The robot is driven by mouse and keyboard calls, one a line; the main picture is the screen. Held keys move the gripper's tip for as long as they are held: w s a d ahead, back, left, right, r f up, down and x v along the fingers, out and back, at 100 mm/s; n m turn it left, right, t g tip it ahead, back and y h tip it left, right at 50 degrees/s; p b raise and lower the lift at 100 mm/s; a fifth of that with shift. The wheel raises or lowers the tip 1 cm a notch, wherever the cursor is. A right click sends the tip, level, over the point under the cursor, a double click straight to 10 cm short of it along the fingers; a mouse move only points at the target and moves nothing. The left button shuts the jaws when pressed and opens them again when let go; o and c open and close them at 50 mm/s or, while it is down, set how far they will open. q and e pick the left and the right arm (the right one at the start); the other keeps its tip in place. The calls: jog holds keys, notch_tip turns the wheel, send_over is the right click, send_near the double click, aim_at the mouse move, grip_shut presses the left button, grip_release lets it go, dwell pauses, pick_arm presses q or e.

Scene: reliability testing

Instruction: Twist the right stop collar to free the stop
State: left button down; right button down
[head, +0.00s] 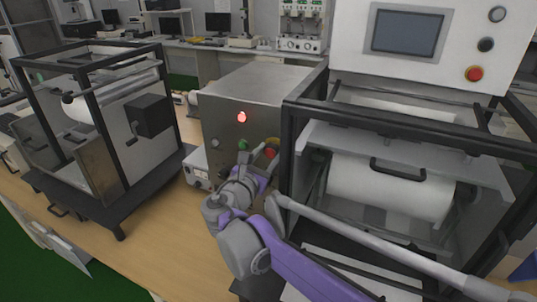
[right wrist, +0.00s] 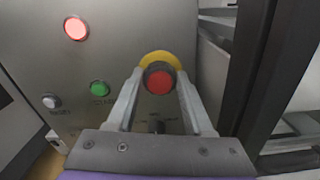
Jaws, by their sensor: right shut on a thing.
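The red stop button (right wrist: 159,82) sits in a dark collar on a yellow backing ring (right wrist: 160,57), on the front of a grey metal control box (head: 255,95). In the head view the stop (head: 271,152) is partly hidden by my gripper. My right gripper (right wrist: 160,76) faces the panel, one finger on each side of the collar, shut on it. In the head view the right gripper (head: 262,150) reaches the box from below. My left gripper is in neither view.
A lit red lamp (head: 242,117), a green button (right wrist: 99,89) and a pale button (right wrist: 50,101) are left of the stop. A black-framed roller machine (head: 390,185) stands close on the right.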

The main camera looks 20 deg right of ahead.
jog(key=m+p, duration=0.1)
jog(key=m, duration=0.3)
jog(key=shift+p, duration=0.35)
jog(key=shift+m+p, duration=0.65)
jog(key=shift+m, duration=1.25)
jog(key=shift+s+f+m, duration=0.1)
jog(key=shift+m, duration=0.2)
